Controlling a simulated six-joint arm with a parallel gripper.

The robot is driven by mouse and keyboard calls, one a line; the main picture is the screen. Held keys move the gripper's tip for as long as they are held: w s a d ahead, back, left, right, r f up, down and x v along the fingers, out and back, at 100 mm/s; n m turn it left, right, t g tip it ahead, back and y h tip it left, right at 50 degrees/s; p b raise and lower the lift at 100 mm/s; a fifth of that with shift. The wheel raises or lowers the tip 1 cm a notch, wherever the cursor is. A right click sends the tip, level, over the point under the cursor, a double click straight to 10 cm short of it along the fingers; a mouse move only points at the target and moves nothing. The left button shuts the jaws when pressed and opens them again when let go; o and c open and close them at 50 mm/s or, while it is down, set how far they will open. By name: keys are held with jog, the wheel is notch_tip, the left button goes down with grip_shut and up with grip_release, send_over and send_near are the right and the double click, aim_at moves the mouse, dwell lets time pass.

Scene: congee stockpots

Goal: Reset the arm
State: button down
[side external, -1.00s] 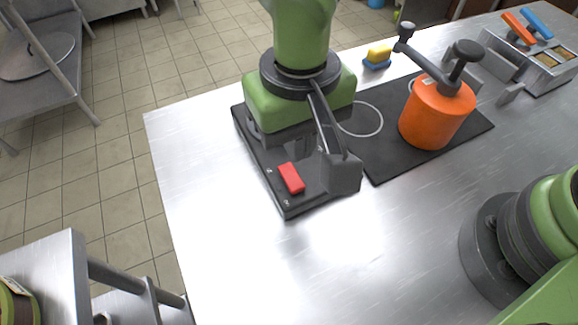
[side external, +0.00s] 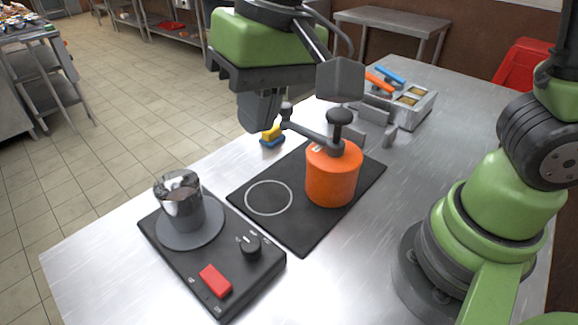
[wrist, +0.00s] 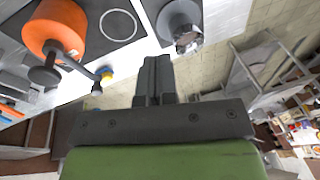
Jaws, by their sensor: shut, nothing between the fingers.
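My gripper (side external: 260,122) hangs in the air above the far side of the table, behind the cooktop in the side view. Its fingers (wrist: 156,62) are together and empty in the wrist view. A metal pot (side external: 183,205) with a shiny, jagged-looking top stands on the round plate of the black burner unit (side external: 215,262). It also shows in the wrist view (wrist: 181,18). An orange pot (side external: 332,178) with a dark crank-like handle stands on the black cooktop (side external: 300,228); it also shows in the wrist view (wrist: 55,24).
The burner unit has a red switch (side external: 215,281) and a black knob (side external: 250,247). A yellow and blue sponge (side external: 271,136) lies behind the cooktop. A metal holder (side external: 412,104) with orange and blue handled tools stands at the back right. The table's front middle is clear.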

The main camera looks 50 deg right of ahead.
jog(key=s+d+r+m+t, duration=0.2)
jog(key=s+d+r+t, duration=0.3)
jog(key=s+d, duration=0.5)
jog(key=shift+s+d+r, duration=0.3)
jog(key=shift+d+r, duration=0.4)
jog(key=shift+d, duration=0.55)
jog(key=shift+w, duration=0.1)
dwell(0.3)
